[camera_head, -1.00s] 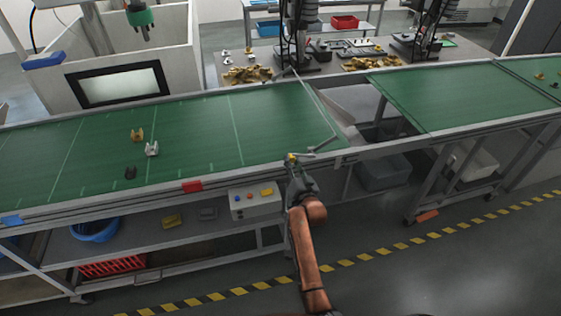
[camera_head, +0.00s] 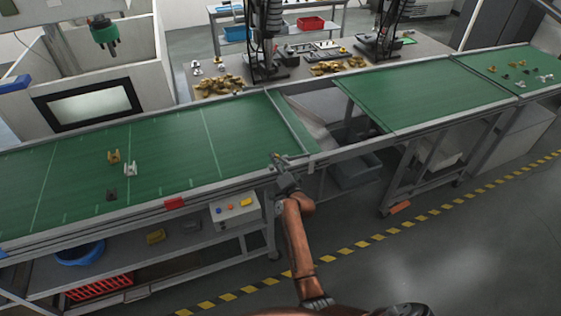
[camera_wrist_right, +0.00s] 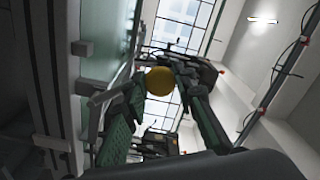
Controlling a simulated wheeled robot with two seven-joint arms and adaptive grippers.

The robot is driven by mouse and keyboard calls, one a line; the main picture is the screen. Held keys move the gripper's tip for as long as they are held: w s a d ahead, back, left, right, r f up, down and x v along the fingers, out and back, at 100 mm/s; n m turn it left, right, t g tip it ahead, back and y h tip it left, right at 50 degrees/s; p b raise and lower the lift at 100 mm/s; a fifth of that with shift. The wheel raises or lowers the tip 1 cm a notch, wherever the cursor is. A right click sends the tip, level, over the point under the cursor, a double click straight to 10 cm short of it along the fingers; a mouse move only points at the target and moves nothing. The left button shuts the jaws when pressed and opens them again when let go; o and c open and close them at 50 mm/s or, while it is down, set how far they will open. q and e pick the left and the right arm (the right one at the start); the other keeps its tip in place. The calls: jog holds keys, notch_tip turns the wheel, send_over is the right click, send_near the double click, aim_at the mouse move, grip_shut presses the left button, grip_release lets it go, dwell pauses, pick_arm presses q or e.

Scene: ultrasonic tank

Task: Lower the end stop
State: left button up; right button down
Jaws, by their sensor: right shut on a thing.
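The end stop (camera_head: 291,121) is a thin bar across the right end of the left green belt. It now looks low, close to the belt surface; whether it touches the belt I cannot tell. Its lever has a round yellow knob (camera_wrist_right: 159,81), which shows between my fingers in the right wrist view. My right gripper (camera_head: 278,159) is at the belt's front rail near that end, shut on the lever's knob; the fingers partly hide the lever. My left gripper is not in view.
The left belt (camera_head: 165,135) carries a few small parts, including a tan one (camera_head: 114,157) and a white one (camera_head: 130,168). A control box (camera_head: 235,208) with coloured buttons hangs below the rail. A gap separates this belt from the right belt (camera_head: 430,90).

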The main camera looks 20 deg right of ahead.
jog(key=shift+d+r, duration=0.1)
dwell(0.3)
jog(key=c, duration=1.7)
grip_release()
jog(key=shift+o, duration=0.6)
jog(key=s, duration=0.7)
jog(key=shift+s+a, duration=0.2)
jog(key=shift+s, duration=0.05)
